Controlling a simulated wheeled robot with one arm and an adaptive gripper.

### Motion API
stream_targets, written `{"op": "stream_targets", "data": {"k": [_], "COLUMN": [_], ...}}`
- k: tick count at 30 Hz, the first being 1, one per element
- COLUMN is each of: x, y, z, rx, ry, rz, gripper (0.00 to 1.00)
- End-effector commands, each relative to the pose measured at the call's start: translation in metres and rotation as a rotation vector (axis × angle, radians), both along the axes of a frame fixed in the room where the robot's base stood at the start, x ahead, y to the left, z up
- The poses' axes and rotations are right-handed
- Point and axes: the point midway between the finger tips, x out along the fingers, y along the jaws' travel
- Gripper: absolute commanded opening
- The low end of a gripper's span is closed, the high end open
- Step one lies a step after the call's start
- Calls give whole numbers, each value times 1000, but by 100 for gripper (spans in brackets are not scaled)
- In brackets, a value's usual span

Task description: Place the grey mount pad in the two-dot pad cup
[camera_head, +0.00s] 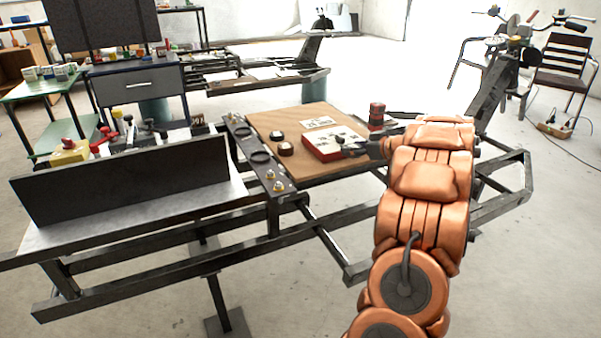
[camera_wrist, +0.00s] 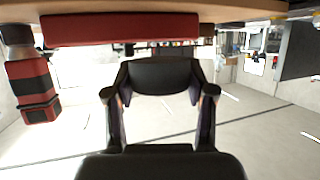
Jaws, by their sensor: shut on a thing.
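My gripper (camera_head: 366,149) is at the right side of the red box, over the wooden board. In the wrist view my gripper (camera_wrist: 160,92) has its fingers closed on a dark, rounded block, which looks like the grey mount pad (camera_wrist: 162,75). In the head view the held pad is too small to make out clearly. Two dark round cups (camera_head: 260,156) sit on the black beam left of the board. Their dot marks cannot be read, so I cannot tell which is the two-dot pad cup.
The red box (camera_head: 322,152) has a white top with small dark parts. Two small round dark pieces (camera_head: 286,149) and a white label card (camera_head: 318,122) lie on the wooden board (camera_head: 285,115). Gold bolts (camera_head: 278,186) stick up from the beam.

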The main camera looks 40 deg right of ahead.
Motion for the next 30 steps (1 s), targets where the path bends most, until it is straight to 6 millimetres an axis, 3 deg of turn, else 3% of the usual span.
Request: {"op": "stream_targets", "data": {"k": [11,30], "x": [6,91], "y": [5,94], "z": [-1,-14], "rx": [-1,0], "ry": [-1,0], "rz": [1,-1], "gripper": [19,19]}}
